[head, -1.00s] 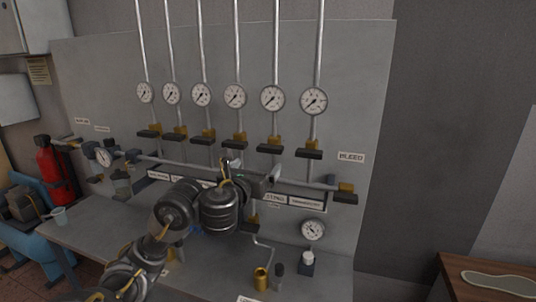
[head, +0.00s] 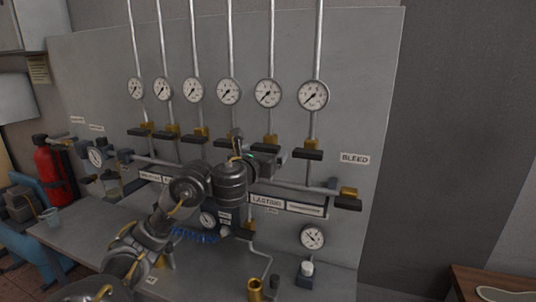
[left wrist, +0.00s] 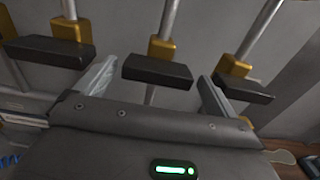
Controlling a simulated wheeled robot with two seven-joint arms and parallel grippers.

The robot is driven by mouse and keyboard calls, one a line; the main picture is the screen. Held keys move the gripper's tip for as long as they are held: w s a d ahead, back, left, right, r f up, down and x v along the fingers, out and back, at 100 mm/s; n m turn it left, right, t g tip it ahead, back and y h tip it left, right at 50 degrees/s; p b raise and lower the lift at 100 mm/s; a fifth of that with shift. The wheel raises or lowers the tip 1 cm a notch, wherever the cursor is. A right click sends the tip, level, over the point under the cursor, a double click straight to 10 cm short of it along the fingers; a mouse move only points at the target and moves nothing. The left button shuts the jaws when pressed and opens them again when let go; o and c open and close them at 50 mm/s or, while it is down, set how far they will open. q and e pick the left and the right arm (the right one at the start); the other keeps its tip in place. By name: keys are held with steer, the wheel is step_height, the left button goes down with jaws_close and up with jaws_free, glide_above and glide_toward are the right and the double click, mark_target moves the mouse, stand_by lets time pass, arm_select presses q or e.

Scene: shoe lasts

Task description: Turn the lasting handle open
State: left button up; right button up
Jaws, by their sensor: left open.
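The "LASTING" label (head: 267,202) is on the strip under the row of valves. The black lasting handle (head: 270,147), with a brass valve body, is the fifth from the left, partly hidden by my left gripper (head: 267,157). It lies crosswise to its pipe. In the left wrist view the middle black handle (left wrist: 157,72) appears between the two spread fingers of my left gripper (left wrist: 156,78). The fingers are open and hold nothing; I cannot tell whether they touch the handle. My right gripper is not in view.
A black handle (head: 307,155) is close on the right, and another (head: 229,143) close on the left. Several gauges, such as one at the right (head: 313,95), sit above. A horizontal pipe runs below the handles. A brass cylinder (head: 255,289) stands on the bench.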

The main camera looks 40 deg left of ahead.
arm_select(q)
steer(key=shift+d+r, duration=0.1)
steer(key=shift+d, duration=0.05)
steer(key=shift+s+a, duration=0.25)
steer(key=shift+a, duration=0.05)
steer(key=c, duration=0.4)
steer(key=shift+d+r, duration=0.1)
steer(key=c, duration=0.6)
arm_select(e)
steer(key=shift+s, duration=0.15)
